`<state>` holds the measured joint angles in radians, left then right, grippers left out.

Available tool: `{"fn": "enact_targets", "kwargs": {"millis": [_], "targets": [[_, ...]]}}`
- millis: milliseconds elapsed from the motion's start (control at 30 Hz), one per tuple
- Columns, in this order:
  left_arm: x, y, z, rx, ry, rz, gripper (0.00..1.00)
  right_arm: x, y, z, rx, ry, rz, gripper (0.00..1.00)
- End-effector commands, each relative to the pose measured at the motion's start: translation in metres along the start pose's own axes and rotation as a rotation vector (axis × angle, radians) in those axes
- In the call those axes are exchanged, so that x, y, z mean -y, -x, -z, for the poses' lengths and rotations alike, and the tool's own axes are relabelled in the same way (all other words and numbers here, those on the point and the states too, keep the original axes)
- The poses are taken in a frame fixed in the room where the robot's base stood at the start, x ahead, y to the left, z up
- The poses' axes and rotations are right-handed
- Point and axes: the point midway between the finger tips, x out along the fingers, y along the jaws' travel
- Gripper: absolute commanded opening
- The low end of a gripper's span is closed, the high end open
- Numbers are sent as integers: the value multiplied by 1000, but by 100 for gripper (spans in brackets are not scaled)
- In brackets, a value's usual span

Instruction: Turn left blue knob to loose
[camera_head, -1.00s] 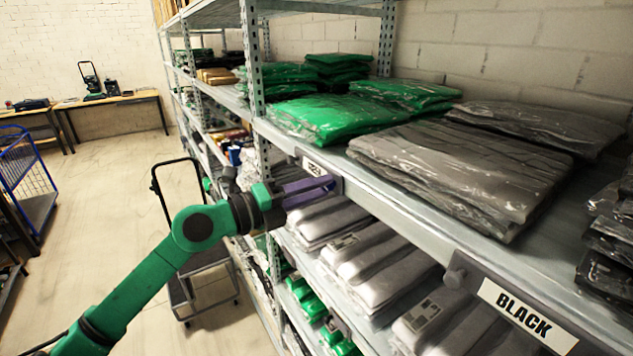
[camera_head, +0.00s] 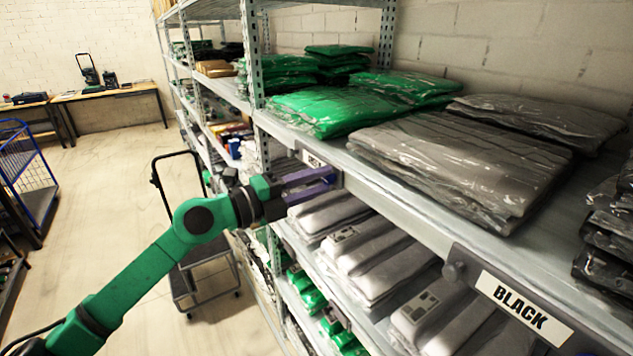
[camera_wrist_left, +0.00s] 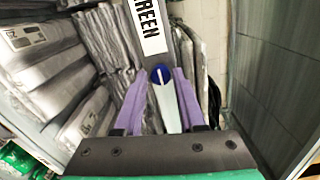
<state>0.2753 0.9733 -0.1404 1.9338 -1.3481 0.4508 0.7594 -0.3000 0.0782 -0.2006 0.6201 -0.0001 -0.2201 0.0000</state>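My left gripper (camera_head: 328,181) reaches to the shelf edge at the near end of a white label strip. In the left wrist view its two purple fingers (camera_wrist_left: 162,84) stand open, one on each side of a round blue knob (camera_wrist_left: 161,74). The knob has a white pointer line, nearly upright and slightly tilted in that view. A narrow gap seems to show beside the knob; I cannot tell whether either finger touches it. The knob sits below the label reading "GREEN" (camera_wrist_left: 148,25). My right gripper is not in view.
Bagged green garments (camera_head: 330,112) and dark grey garments (camera_head: 460,165) lie on the shelf above. A trolley (camera_head: 205,285) stands on the floor beyond my left arm.

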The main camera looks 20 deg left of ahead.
Motion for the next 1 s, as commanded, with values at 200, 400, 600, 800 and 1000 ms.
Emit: {"fn": "enact_targets", "kwargs": {"millis": [200, 400, 600, 800, 1000], "targets": [[0, 0, 0, 1, -1, 1, 62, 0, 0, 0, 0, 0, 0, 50], [-1, 3, -1, 2, -1, 1, 62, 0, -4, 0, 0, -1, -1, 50], [-10, 29, 2, 1, -4, -3, 62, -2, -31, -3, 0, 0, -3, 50], [-10, 64, 2, 0, -1, -1, 62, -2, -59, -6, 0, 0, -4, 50], [-8, 103, 1, 1, 2, 3, 62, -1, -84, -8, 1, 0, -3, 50]]}}
